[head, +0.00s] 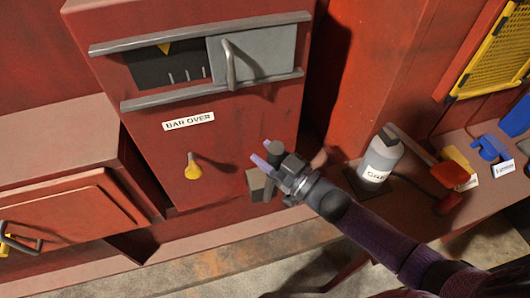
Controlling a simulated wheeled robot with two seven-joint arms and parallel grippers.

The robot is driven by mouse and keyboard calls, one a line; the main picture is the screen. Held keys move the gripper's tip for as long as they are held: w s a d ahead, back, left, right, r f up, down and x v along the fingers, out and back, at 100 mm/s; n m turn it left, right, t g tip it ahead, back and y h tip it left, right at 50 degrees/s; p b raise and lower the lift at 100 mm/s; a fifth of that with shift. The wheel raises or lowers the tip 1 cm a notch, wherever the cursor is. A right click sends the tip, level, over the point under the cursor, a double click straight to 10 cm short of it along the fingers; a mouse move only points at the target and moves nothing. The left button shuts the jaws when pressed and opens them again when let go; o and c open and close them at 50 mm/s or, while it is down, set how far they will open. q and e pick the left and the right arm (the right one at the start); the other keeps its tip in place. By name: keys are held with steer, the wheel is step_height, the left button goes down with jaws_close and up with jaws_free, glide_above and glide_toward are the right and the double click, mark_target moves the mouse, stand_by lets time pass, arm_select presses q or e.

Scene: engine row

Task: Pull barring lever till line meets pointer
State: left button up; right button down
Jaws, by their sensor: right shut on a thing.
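My right gripper (268,166) comes in from the lower right and is shut on a dark grey upright piece, which appears to be the barring lever (274,147). Its rounded top shows between the pale purple fingertips; the gripper hides much of the rest. A grey sliding cover (265,55) with a bar handle closes the window's right part. My left gripper is out of view.
A "BAR OVER" label (188,121) and a yellow-ended knob (193,168) are on the housing front. A grey bottle (380,160), a red-headed tool (447,174) and blue parts (490,148) are on the bench at right. A red cabinet (70,215) stands at left.

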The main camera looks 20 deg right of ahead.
steer(key=s+f+n+t+y+b, duration=0.1)
steer(key=s+f+n+y+b, duration=0.1)
steer(key=s, duration=0.6)
steer(key=shift+d+f+n+t+y+b, duration=0.15)
steer(key=shift+n+t+y+b, duration=0.2)
steer(key=shift+b, duration=0.25)
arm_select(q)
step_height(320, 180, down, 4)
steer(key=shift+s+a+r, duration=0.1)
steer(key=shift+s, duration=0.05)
arm_select(e)
steer(key=shift+c, duration=1.3)
jaws_free()
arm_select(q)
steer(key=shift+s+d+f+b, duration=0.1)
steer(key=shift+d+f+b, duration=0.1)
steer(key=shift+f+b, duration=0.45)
arm_select(e)
steer(key=v, duration=1)
